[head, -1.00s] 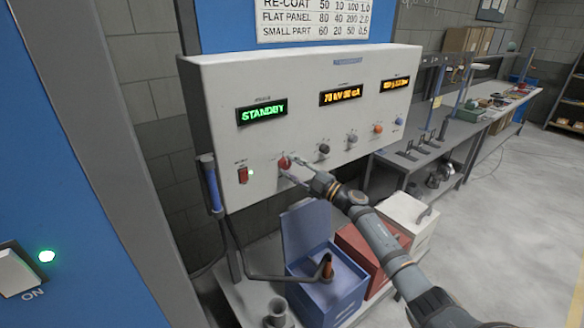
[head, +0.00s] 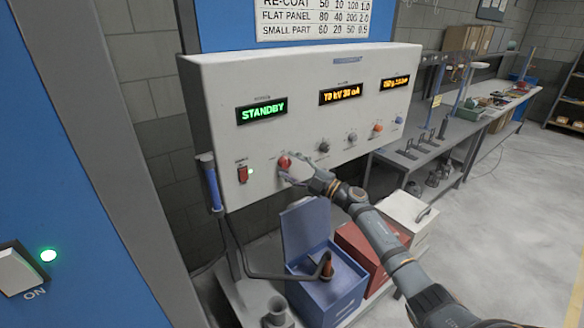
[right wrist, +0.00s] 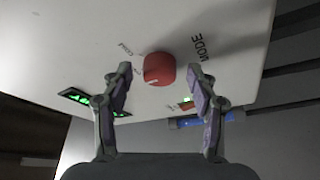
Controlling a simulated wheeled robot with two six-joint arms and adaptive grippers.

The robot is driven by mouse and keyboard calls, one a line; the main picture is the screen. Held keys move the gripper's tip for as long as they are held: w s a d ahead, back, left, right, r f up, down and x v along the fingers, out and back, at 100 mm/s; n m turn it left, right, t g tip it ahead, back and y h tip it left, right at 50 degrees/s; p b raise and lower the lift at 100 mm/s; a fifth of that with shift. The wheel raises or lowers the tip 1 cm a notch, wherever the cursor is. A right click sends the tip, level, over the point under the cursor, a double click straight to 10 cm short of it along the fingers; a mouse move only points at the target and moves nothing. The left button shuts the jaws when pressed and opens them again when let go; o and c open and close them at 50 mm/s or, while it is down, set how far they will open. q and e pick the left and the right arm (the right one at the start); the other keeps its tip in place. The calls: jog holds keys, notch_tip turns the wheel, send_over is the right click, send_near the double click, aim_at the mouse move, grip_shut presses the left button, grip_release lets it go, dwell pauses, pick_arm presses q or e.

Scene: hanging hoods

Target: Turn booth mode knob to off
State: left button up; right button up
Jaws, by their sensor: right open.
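The red mode knob (head: 284,162) is on the lower left of the white control panel (head: 225,80). In the right wrist view the red knob (right wrist: 159,69) sits beside the printed word MODE, with a pale pointer line on its face. My right gripper (head: 288,168) is open at the knob. In the right wrist view its two fingers (right wrist: 160,85) stand apart, either side of the knob's line and a little short of it. I cannot tell whether they touch it. The green display (head: 262,111) reads STANDBY. My left gripper is not in view.
A red rocker switch (head: 242,174) with a green light is left of the knob. Several other knobs, including a dark one (head: 324,147), run to the right. A blue open box (head: 320,285) and a red box (head: 372,262) stand below the panel.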

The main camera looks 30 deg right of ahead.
jog(key=shift+s+d+f, duration=0.1)
jog(key=v, duration=1.1)
jog(key=shift+s, duration=0.25)
jog(key=shift+d, duration=0.15)
jog(key=shift+f, duration=0.15)
